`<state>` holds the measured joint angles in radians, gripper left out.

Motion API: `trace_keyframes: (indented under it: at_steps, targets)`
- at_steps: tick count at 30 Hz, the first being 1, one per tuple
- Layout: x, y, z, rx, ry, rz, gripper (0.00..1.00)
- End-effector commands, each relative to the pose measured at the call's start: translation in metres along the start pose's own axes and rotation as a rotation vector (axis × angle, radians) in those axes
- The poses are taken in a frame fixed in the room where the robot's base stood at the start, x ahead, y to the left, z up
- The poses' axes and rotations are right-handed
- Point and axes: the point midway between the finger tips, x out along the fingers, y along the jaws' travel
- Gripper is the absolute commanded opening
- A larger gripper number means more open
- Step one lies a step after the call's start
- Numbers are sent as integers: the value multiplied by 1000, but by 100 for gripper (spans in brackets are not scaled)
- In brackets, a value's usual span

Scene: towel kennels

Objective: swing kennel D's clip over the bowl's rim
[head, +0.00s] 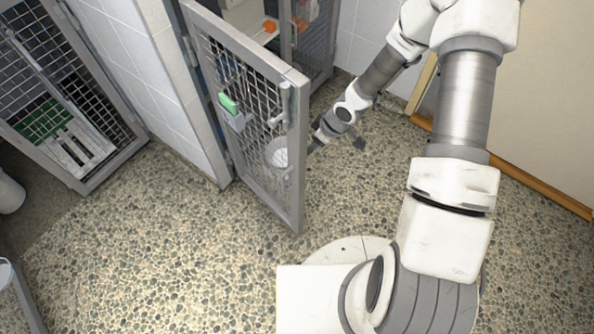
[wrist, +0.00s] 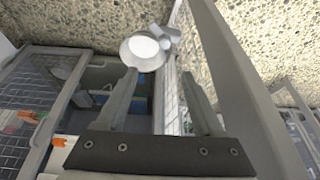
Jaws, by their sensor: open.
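A kennel door (head: 298,170) with a grey frame and wire mesh stands open in the head view. A pale round bowl (head: 277,152) is at its mesh, partly seen through the wires. In the wrist view the bowl (wrist: 143,50) is just beyond my left fingertip. A small light grey piece (wrist: 166,36), which looks like the clip, sits beside the bowl's rim; I cannot tell whether it overlaps it. My gripper (wrist: 160,74) is open, its fingers apart with nothing clearly held. In the head view my gripper (head: 316,143) is just right of the door, near the bowl.
A green and grey fitting (head: 233,110) is on the door's mesh. Behind the door is an open kennel with orange items (head: 270,26). Another kennel (head: 75,120) stands at the left. The pebbled floor (head: 150,250) in front is clear.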

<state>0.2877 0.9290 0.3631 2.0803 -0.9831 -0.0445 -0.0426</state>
Motion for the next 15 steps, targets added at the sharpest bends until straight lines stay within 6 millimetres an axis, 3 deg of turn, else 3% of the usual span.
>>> trace_keyframes:
  at_steps: [8, 15]
  targets:
    - [26, -8, 2, -9, 18, -26, 69]
    - [73, -9, 2, -10, 17, -25, 69]
